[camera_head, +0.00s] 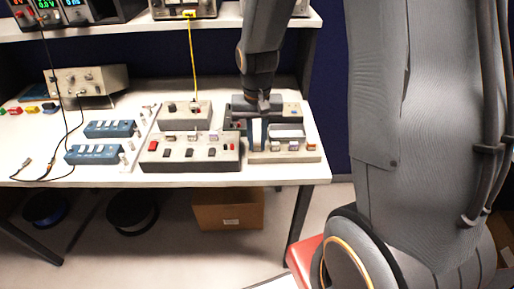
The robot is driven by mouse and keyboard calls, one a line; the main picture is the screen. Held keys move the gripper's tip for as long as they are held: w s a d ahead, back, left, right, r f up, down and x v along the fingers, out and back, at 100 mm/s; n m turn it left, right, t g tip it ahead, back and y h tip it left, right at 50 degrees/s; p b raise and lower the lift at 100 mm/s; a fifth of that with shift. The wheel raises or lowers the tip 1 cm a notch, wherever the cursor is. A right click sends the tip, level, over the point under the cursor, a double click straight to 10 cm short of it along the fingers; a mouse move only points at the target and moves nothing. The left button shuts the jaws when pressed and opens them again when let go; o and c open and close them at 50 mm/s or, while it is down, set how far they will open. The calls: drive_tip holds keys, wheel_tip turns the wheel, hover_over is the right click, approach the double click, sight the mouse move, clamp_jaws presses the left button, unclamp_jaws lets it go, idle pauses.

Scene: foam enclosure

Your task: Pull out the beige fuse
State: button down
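A beige-grey fuse panel (285,157) stands at the right end of the white bench. Several small fuse-like pieces sit in a row along its front; a beige one (276,146) is near my gripper, a whitish one (293,146) is in the middle, and an orange-tinged one (311,146) is at the right. They are too small to tell their shades surely. My gripper (258,143) points down over the left part of this panel. Its fingertips are low, close to the row's left end, and hide what lies behind. I cannot tell whether they are open or touch a fuse.
A grey control box (192,167) with a red button stands just left of the panel, with another grey box (186,118) behind it. Two blue switch boxes (110,129) lie further left. A yellow cable (193,60) hangs from the shelf (100,30) above.

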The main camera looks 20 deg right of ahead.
sight(257, 144)
drive_tip(key=shift+r, duration=0.2)
drive_tip(key=shift+r+p, duration=2.5)
drive_tip(key=shift+r, duration=0.35)
